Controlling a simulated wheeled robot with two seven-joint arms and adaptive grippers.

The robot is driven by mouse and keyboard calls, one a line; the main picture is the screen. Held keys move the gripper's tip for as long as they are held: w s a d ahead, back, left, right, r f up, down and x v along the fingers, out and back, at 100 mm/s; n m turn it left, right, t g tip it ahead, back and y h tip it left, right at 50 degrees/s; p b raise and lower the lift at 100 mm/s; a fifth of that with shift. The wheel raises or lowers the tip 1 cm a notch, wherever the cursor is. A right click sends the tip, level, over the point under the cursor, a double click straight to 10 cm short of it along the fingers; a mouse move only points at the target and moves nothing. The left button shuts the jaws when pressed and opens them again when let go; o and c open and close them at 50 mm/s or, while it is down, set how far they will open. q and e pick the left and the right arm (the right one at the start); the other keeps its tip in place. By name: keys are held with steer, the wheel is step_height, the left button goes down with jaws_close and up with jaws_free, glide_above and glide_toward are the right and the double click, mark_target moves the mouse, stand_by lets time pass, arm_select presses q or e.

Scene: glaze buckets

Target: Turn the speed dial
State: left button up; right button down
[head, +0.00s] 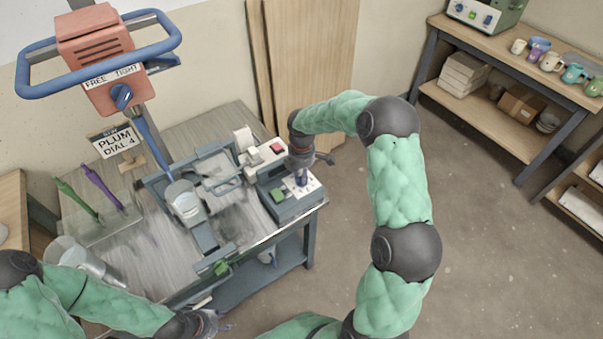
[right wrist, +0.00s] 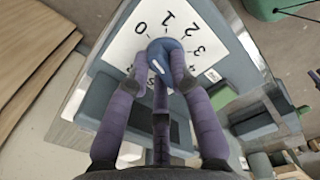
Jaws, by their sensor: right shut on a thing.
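The speed dial is a blue knob (right wrist: 166,50) with a white mark, on a white plate (right wrist: 125,45) numbered from 0 upward, in the right wrist view. The white mark shows on the knob's lower left side; part of the scale is hidden by my fingers. In the head view the plate (head: 314,185) is on top of a grey control box (head: 290,208) at the bench's right corner. My right gripper (right wrist: 163,75) has its purple fingers closed around the knob. A sign (head: 117,143) reads "PLUM DIAL 4". My left gripper (head: 215,325) is low at the bench's front, its fingers unclear.
A red mixer head (head: 95,50) with a blue handle and a "FREE TIGHT" knob stands over the bench. A bucket (head: 185,203) sits in the frame below. Green and purple tools (head: 103,188) stand at left. A shelf (head: 505,100) with mugs is at the back right.

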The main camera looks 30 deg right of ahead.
steer(key=m+p, duration=0.1)
steer(key=m, duration=0.2)
steer(key=shift+r, duration=0.1)
steer(key=m+p, duration=0.1)
steer(key=m, duration=0.2)
steer(key=shift+s+m, duration=0.1)
steer(key=shift+m, duration=0.3)
steer(key=m, duration=0.3)
steer(key=shift+d+m+p, duration=0.1)
steer(key=shift+m+p, duration=0.3)
steer(key=m, duration=0.3)
steer(key=shift+s+m, duration=0.15)
steer(key=shift+m, duration=0.15)
steer(key=m, duration=0.4)
steer(key=shift+m, duration=0.3)
steer(key=m, duration=0.3)
steer(key=shift+s+m, duration=0.15)
steer(key=shift+m, duration=0.15)
steer(key=m+b, duration=0.1)
steer(key=m, duration=0.3)
steer(key=shift+a, duration=0.2)
steer(key=shift+m, duration=2.2)
steer(key=shift+b, duration=0.3)
